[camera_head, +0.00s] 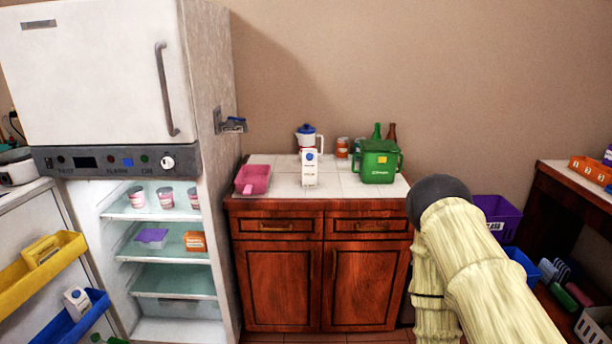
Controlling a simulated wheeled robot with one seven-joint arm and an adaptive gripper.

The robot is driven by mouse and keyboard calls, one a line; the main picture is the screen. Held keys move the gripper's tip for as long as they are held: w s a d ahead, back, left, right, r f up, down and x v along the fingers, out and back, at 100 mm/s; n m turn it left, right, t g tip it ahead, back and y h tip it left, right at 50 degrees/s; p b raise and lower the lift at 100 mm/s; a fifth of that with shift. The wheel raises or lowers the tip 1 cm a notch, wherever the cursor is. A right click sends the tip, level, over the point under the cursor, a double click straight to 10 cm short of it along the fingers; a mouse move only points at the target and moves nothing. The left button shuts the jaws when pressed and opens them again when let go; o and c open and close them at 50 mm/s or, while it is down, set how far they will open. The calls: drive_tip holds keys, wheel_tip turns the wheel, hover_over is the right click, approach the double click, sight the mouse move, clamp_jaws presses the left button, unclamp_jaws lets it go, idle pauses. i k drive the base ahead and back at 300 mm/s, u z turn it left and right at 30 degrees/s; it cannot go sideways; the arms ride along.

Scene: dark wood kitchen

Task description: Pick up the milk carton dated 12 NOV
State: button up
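A white milk carton (309,173) with a blue cap stands upright on the tiled counter, left of the green bin. A second white carton (76,301) with a blue mark sits tilted in the blue door shelf of the open fridge. The print on both cartons is too small to read, so I cannot tell which is dated 12 NOV. My arm, in a pale yellow cover with a dark joint, rises at the lower right. My gripper is not in view.
The fridge (100,75) stands open below, with cups and tubs on its shelves. The counter (290,194) also holds a pink dustpan (253,180), a blue-lidded jug (308,138), jars, bottles and a green bin (378,163). A purple crate (497,217) and a side table stand right.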

sight(309, 156)
drive_tip(key=u, duration=2.35)
drive_tip(key=i, duration=1.8)
drive_tip(key=z, duration=2.55)
drive_tip(key=i, duration=0.95)
